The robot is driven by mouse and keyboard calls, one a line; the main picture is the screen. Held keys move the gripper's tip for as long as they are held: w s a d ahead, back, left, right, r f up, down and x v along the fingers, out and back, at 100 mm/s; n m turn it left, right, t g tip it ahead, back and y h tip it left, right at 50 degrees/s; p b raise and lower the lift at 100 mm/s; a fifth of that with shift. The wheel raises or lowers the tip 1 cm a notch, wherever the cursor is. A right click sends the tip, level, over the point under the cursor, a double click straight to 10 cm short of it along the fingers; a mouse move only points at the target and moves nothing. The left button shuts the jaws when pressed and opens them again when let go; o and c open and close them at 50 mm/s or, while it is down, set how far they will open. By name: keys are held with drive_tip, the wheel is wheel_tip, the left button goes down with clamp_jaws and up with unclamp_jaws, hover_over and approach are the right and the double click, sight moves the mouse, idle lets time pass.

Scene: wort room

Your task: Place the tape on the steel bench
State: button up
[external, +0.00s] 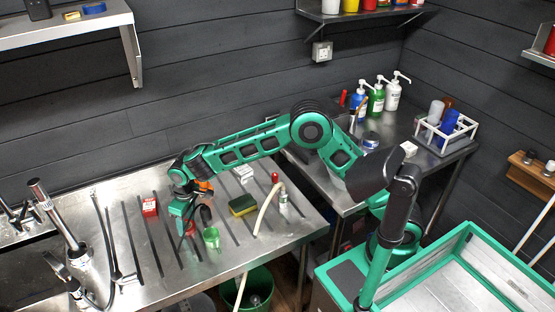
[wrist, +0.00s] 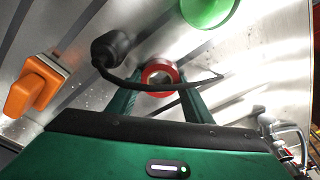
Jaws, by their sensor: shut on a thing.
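The tape, a red ring with a pale centre (wrist: 172,69), sits between the two fingers of my gripper (wrist: 160,92) in the wrist view. A dark cable-like thing passes partly in front of it. In the external view my gripper (external: 188,222) points down low over the grooved steel bench (external: 130,215), with a bit of red showing at its fingers. I cannot tell whether the tape touches the bench. A green cup (external: 211,238) stands just right of my gripper, and it also shows at the top of the wrist view (wrist: 207,10).
A tap (external: 58,220) stands at left. An orange thing (wrist: 33,88) lies near my gripper.

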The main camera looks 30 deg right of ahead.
sight(192, 227)
drive_tip(key=o, duration=1.1)
drive_tip(key=shift+f, duration=0.1)
drive_tip(key=shift+o, duration=0.6)
wheel_tip(192, 227, up, 12)
drive_tip(key=s+d, duration=0.1)
drive_tip(key=shift+s+d, duration=0.15)
